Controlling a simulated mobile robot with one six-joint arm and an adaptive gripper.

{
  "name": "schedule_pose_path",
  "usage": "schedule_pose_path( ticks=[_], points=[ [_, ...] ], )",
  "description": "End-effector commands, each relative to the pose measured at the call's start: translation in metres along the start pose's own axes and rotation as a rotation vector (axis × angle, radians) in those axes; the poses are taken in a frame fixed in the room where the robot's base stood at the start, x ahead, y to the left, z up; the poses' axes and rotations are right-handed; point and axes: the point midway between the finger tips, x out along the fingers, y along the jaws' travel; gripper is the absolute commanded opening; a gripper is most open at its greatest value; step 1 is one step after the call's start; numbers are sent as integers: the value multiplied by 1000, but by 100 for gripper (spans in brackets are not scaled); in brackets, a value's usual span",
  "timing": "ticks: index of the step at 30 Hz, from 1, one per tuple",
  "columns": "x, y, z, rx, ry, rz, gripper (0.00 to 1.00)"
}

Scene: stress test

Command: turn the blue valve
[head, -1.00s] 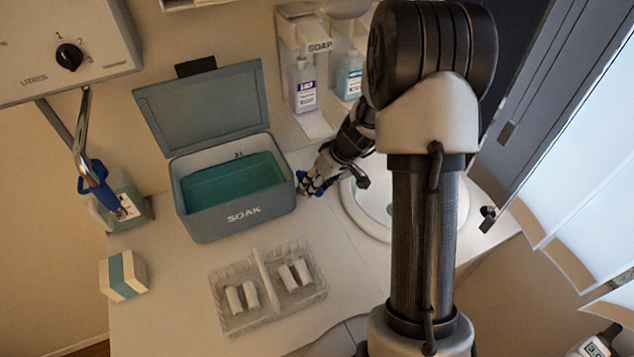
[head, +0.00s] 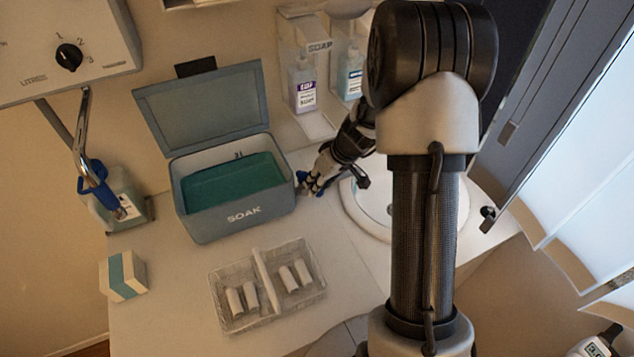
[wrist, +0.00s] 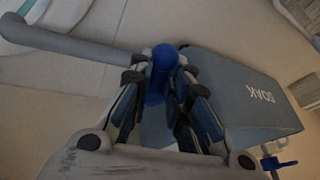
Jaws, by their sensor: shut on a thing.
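A blue valve handle (wrist: 158,80) stands between the fingertips of my gripper (wrist: 160,70) in the wrist view. The fingers are shut on it from both sides, and a grey pipe runs close behind toward the left. In the head view my gripper (head: 308,184) is beside the right wall of the grey SOAK box (head: 235,218), at the edge of the round white basin (head: 358,212). There the fingers and my arm largely hide the handle, so its angle cannot be told.
The SOAK box is open, with green liquid inside.

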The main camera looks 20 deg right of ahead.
Motion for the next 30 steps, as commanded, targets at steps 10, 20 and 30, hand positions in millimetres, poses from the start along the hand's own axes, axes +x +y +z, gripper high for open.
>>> schedule_pose_path(
  ticks=[10,20,30],
  points=[
    [4,19,-5,-287,-58,-117,0],
    [-1,24,-10,-449,-96,-186,0],
    [-1,24,-10,-447,-96,-185,24]
  ],
)
